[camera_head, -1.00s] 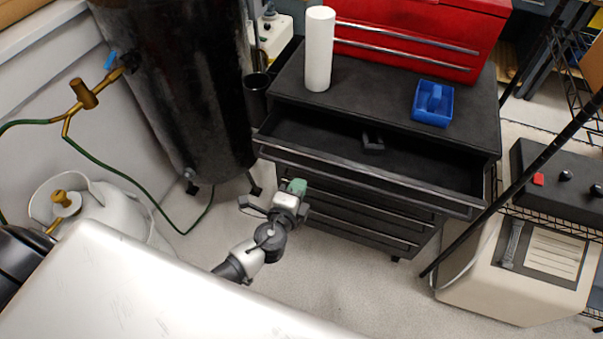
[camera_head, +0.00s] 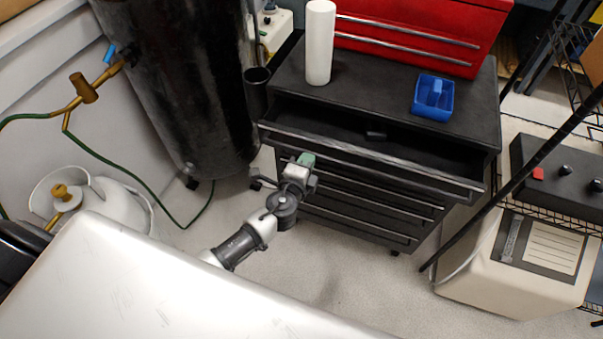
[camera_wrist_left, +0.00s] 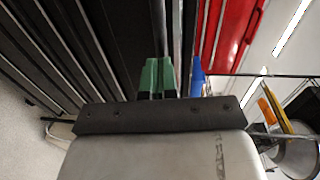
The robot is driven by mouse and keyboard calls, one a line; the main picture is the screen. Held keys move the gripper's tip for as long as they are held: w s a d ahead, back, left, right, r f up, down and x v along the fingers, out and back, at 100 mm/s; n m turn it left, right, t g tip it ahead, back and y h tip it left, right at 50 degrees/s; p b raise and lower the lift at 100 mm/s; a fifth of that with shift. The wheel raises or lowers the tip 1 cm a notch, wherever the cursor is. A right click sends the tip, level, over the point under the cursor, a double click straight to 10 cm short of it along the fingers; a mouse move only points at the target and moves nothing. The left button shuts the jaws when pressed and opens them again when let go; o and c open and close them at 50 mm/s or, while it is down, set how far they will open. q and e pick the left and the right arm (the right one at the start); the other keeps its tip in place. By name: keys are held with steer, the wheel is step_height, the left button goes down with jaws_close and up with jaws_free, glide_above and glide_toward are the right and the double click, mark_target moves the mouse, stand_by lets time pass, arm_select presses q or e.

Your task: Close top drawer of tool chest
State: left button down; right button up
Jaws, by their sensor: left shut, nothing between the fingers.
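The black tool chest (camera_head: 410,222) stands at the middle right. Its top drawer (camera_head: 400,170) is partly open, and a strip of its inside shows behind the front. A small dark item (camera_head: 375,135) lies in the drawer. My left gripper (camera_head: 305,159) has its green fingertips at the left part of the drawer front; whether they touch it is hard to tell. The left wrist view shows the green fingers (camera_wrist_left: 158,76) together and empty against the dark chest. My right gripper is not in view.
On the chest top are a white cylinder (camera_head: 319,45), a blue tray (camera_head: 433,96) and a red toolbox (camera_head: 420,30). A black tank (camera_head: 185,85) and a white gas cylinder (camera_head: 110,205) stand left. A beige machine (camera_head: 520,265) stands right. Floor before the chest is clear.

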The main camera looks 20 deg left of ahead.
arm_select(q)
steer(key=w+b, duration=0.4)
steer(key=w, duration=0.7)
steer(key=shift+f, duration=0.1)
steer(key=shift+w, duration=0.25)
steer(key=shift+r, duration=0.3)
steer(key=shift+a, duration=0.1)
